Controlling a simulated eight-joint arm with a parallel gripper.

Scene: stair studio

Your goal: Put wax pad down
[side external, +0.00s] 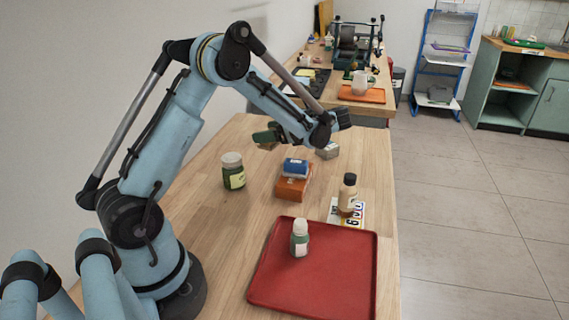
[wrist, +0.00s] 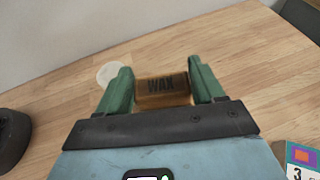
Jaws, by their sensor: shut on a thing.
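The wax pad (wrist: 162,88) is a brown-orange block with dark letters reading WAX. In the wrist view it sits between the two green fingers of my gripper (wrist: 162,92), which are shut on it. In the side view my gripper (side external: 268,136) is over the far left part of the wooden table (side external: 210,215). Only a small brown part of the pad (side external: 268,147) shows there, below the fingers. I cannot tell whether the pad touches the table.

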